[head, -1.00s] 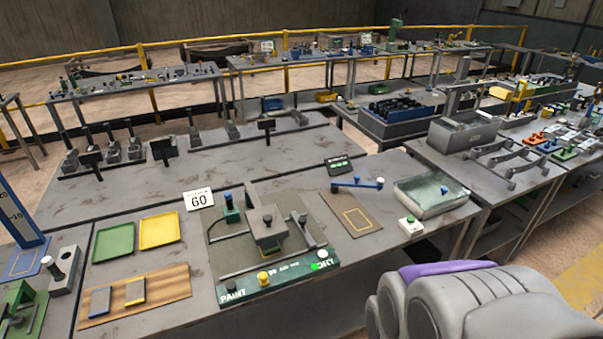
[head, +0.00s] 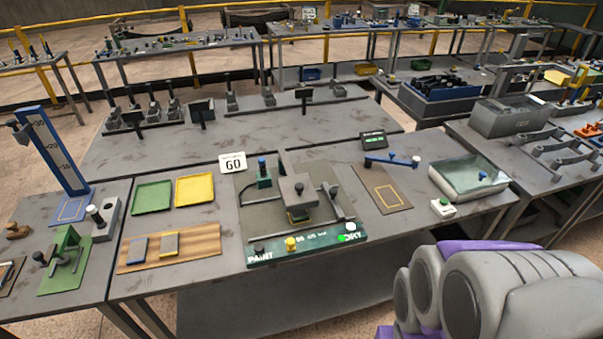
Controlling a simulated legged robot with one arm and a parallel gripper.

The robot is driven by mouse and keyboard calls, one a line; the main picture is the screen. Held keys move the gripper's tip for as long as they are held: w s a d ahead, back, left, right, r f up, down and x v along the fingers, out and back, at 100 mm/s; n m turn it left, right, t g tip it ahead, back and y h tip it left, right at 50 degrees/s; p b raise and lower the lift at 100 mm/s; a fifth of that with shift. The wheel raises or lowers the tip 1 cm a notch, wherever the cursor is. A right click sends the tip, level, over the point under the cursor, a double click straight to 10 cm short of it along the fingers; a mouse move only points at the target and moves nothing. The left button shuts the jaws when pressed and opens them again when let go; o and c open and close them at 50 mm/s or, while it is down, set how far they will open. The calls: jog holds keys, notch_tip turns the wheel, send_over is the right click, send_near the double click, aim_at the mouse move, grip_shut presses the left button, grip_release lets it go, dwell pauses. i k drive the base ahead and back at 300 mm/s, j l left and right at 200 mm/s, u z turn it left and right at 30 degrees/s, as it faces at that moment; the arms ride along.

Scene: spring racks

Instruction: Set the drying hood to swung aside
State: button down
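The likely drying hood is a grey block (head: 299,188) on the paint station in the head view. It stands over the middle of the grey base plate (head: 258,225), with a small yellow part showing just below it. The station's green front panel (head: 308,247) reads PAINT on the left and DRY on the right, with a green light lit by DRY. A black knob, a yellow knob and a white knob stand along the panel. A black-knobbed lever (head: 333,195) is at the hood's right. My gripper is not in view.
Floor shows in front.

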aim_at(296, 192)
jog(key=i, duration=0.95)
jog(key=j+u, duration=0.05)
jog(key=j, duration=0.05)
